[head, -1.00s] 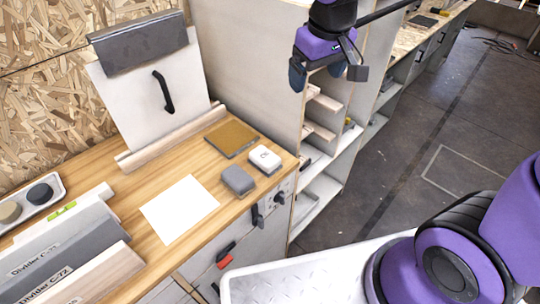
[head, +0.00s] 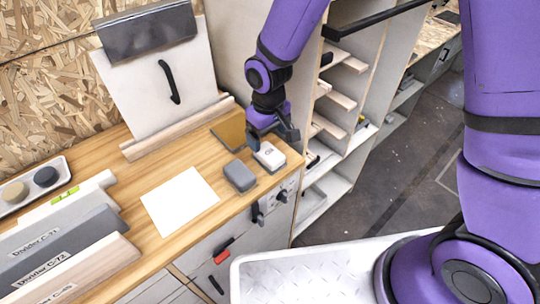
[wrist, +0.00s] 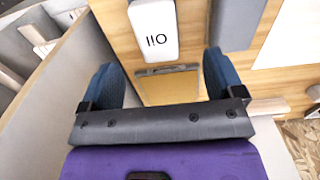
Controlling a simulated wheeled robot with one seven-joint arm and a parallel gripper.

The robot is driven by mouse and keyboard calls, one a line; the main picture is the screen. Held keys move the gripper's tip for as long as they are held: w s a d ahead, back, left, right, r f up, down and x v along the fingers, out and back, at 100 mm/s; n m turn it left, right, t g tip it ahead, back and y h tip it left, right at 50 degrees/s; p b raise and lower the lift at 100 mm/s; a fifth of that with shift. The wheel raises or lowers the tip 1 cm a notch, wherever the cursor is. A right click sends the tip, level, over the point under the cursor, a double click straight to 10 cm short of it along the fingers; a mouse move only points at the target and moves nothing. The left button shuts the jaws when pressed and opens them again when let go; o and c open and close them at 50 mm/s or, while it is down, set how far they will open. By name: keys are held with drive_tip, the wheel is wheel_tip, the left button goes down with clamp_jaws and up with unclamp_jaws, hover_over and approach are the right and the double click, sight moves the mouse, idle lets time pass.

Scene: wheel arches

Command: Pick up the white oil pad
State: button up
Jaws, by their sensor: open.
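The white oil pad (head: 269,157) lies on the wooden bench near its right end, and some of it shows past my gripper. In the wrist view the white oil pad (wrist: 153,30) has dark lettering that reads as OIL turned over. My gripper (head: 272,141) is just above and behind the pad in the head view. In the wrist view my gripper (wrist: 160,80) is open, its two blue fingers apart with nothing between them, and the pad lies ahead of the fingertips, not between them. Any contact cannot be told.
A grey pad (head: 239,177) lies just left of the oil pad. A brown board (head: 229,133) lies behind them, and a white sheet (head: 180,203) lies to the left. A shelf unit (head: 335,120) stands right of the bench. A board with a black handle (head: 150,90) leans at the back.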

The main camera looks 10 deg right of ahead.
sight(269, 152)
drive_tip(key=shift+w+d+f, duration=0.1)
drive_tip(key=shift+w+f, duration=0.1)
drive_tip(key=shift+f, duration=1.75)
drive_tip(key=shift+w+f, duration=0.15)
drive_tip(key=shift+f, duration=1.8)
drive_tip(key=c, duration=1)
